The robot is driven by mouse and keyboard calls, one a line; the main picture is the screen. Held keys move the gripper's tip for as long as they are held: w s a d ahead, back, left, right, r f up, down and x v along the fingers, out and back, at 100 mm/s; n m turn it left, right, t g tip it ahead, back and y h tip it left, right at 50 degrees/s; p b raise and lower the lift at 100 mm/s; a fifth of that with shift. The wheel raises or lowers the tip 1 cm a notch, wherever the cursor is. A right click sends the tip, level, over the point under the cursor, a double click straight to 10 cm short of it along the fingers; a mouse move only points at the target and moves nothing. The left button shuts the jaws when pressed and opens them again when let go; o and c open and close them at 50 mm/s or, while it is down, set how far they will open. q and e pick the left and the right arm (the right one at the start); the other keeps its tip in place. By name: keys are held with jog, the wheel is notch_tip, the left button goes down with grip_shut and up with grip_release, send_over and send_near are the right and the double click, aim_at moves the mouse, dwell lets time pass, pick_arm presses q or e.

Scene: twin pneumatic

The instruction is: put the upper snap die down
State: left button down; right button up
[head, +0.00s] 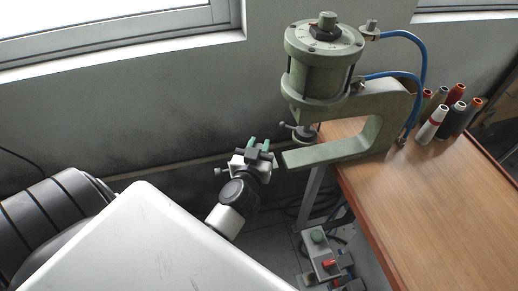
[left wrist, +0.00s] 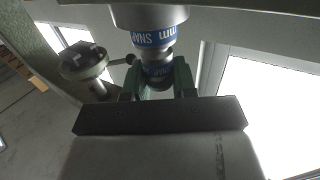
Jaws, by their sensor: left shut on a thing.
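My left gripper (head: 259,146) is left of the press's lower arm, in front of the grey wall, with its green fingertips pointing up in the head view. In the left wrist view the left gripper (left wrist: 158,80) is shut on a small metal piece with a blue lettered band, apparently the upper snap die (left wrist: 160,72). A larger metal cylinder with a blue lettered band (left wrist: 152,38) shows just above it; I cannot tell whether they are one piece. The die is too small to make out in the head view. My right gripper is not in view.
The green press (head: 375,110) stands on the wooden table (head: 430,190), its lower arm reaching left past the edge. A control box (head: 325,260) with green and red buttons is below. The table's front is clear.

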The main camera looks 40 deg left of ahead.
pick_arm(q)
jog(key=shift+f, duration=0.15)
jog(key=c, duration=1.4)
grip_release()
jog(key=shift+f, duration=0.15)
jog(key=o, duration=0.5)
jog(key=shift+r, duration=0.25)
jog(key=b+v, duration=0.2)
jog(key=v, duration=1)
